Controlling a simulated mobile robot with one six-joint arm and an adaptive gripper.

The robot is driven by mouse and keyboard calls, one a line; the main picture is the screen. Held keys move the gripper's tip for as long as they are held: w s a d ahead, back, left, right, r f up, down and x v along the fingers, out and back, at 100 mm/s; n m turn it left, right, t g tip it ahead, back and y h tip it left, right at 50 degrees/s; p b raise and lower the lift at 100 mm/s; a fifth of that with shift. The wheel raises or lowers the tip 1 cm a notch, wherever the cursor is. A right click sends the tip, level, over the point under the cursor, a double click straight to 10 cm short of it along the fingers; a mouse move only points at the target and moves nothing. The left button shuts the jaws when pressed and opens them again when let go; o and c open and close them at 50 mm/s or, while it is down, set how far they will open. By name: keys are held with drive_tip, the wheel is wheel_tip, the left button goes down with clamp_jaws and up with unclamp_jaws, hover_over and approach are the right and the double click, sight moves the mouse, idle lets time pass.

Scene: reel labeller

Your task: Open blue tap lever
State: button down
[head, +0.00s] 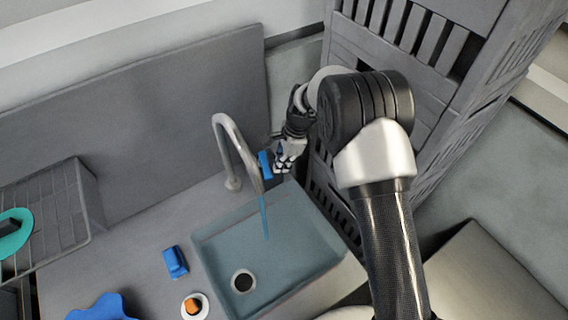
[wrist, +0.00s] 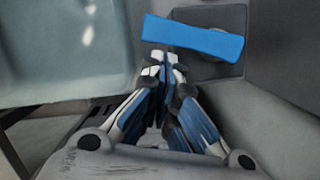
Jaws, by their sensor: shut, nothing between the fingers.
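The blue tap lever (head: 265,163) stands beside the grey curved tap (head: 228,124) at the back of the sink. In the wrist view the lever (wrist: 205,40) is a blue bar lying slightly tilted across the top, on a grey base. My gripper (head: 284,168) is just right of the lever. In the wrist view its fingertips (wrist: 163,57) are shut, empty, and close to the lever's near edge; I cannot tell whether they touch. A thin blue streak (head: 265,217), like running water, drops from the spout into the sink.
The sink basin (head: 300,250) has a dark drain (head: 242,281). On the counter left of it are a blue block (head: 174,262), a small white dish (head: 203,311) with an orange item, and a blue cloth-like shape (head: 100,308). A slatted grey crate (head: 440,60) stands close behind my arm.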

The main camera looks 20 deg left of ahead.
drive_tip(key=shift+s+a, duration=0.6)
drive_tip(key=w+d+r+p, duration=0.1)
drive_tip(key=w+d+r, duration=0.1)
drive_tip(key=d+r, duration=0.4)
drive_tip(key=v, duration=0.3)
drive_tip(key=shift+s+a+r, duration=0.2)
drive_tip(key=shift+s+r, duration=0.05)
drive_tip(key=shift+r, duration=0.2)
